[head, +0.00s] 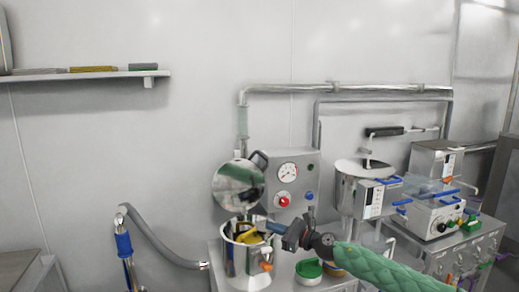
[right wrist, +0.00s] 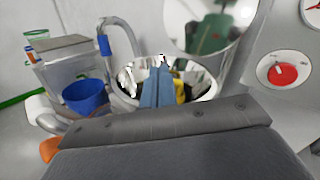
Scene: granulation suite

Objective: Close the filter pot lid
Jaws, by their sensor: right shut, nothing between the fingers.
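The filter pot (head: 237,272) is an open steel pot on the bench. Its round, mirror-like lid (head: 236,187) stands raised, tilted up behind the opening. In the right wrist view, the pot's shiny rim (right wrist: 205,86) lies just beyond my fingers and the lid (right wrist: 208,30) shows above it, cut by the top edge. My right gripper (head: 274,228) reaches in from the right, its blue fingers (right wrist: 156,84) shut and empty at the pot's mouth, below the lid. Whether they touch the rim is unclear. Something yellow and dark shows inside the pot. My left gripper is not in view.
A control box (head: 300,176) with a gauge and red knob stands behind right of the pot. A green-lidded tub (head: 308,268) sits beside it. A steel vessel (head: 347,190) stands further right. A hose (head: 165,247) runs at left. A shelf (head: 90,75) is on the wall.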

